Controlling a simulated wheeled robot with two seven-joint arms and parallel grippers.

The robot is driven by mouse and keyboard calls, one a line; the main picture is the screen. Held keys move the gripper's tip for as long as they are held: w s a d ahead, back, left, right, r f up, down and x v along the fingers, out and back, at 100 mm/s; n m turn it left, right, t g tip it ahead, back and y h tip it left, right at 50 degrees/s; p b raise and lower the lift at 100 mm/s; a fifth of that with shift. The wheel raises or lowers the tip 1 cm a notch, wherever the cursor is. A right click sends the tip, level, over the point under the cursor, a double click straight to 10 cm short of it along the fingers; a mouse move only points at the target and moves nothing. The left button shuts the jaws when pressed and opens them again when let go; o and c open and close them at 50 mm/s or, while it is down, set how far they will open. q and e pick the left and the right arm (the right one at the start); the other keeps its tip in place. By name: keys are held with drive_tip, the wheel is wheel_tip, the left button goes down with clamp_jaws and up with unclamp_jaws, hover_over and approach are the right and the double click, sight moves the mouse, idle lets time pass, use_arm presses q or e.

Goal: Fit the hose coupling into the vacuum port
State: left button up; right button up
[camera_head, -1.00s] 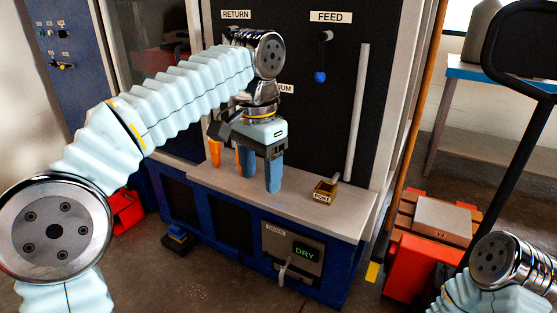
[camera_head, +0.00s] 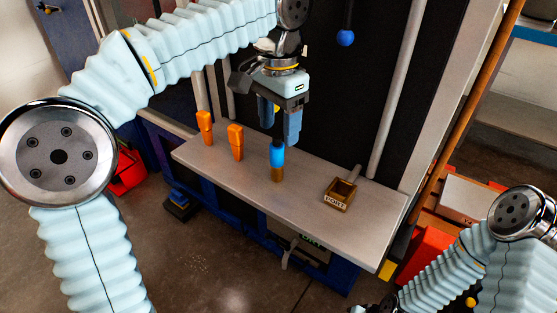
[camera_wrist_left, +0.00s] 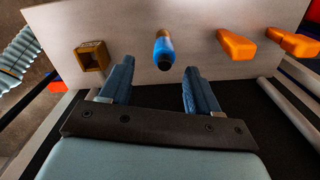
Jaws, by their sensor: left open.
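The hose coupling (camera_head: 277,160) stands upright on the bench ledge, with a blue sleeve, brass lower end and dark top. It also shows in the left wrist view (camera_wrist_left: 163,50). A small brass box marked PORT (camera_head: 340,192) sits to its right on the ledge; the wrist view shows its square opening (camera_wrist_left: 92,57). My left gripper (camera_head: 279,118) is open, fingers pointing down, just above the coupling. In the wrist view its fingers (camera_wrist_left: 158,78) are apart with nothing between them, and the coupling lies beyond the gap. My right gripper's fingers are out of frame.
Two orange pieces (camera_head: 236,142) (camera_head: 205,127) stand left of the coupling on the pale ledge (camera_head: 310,218). A grey vertical pipe (camera_head: 394,95) rises behind the port. A blue knob (camera_head: 345,38) hangs on the dark panel. The ledge front between coupling and port is clear.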

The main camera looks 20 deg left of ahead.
sight(277, 145)
use_arm(q)
drive_tip(key=f, duration=0.5)
drive_tip(key=f+b, duration=0.1)
drive_tip(key=f, duration=0.2)
drive_tip(key=shift+w+a+f, duration=0.1)
drive_tip(key=shift+w+a, duration=0.05)
drive_tip(key=shift+a, duration=0.1)
clamp_jaws()
